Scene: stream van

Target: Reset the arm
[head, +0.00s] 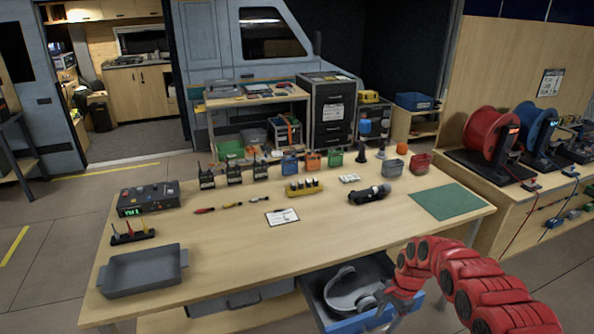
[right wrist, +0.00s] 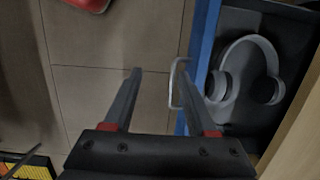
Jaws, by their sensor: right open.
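My right gripper (head: 384,300) is at the front of an open blue-fronted drawer (head: 352,325) under the wooden table (head: 240,245). In the right wrist view its two fingers (right wrist: 161,76) are apart with nothing gripped between them. The drawer's pale bar handle (right wrist: 174,84) lies close to the right finger's tip; I cannot tell if they touch. Grey headphones (head: 350,290) lie in the drawer and also show in the right wrist view (right wrist: 221,86). My red right arm (head: 455,265) reaches in from the lower right. My left gripper is not in view.
The tabletop carries a grey tray (head: 143,272), a black control box (head: 148,199), radios, batteries, screwdrivers, a card and a green mat (head: 447,201). A side bench at right holds red (head: 490,133) and blue cable reels. Tiled floor lies in front of the drawer.

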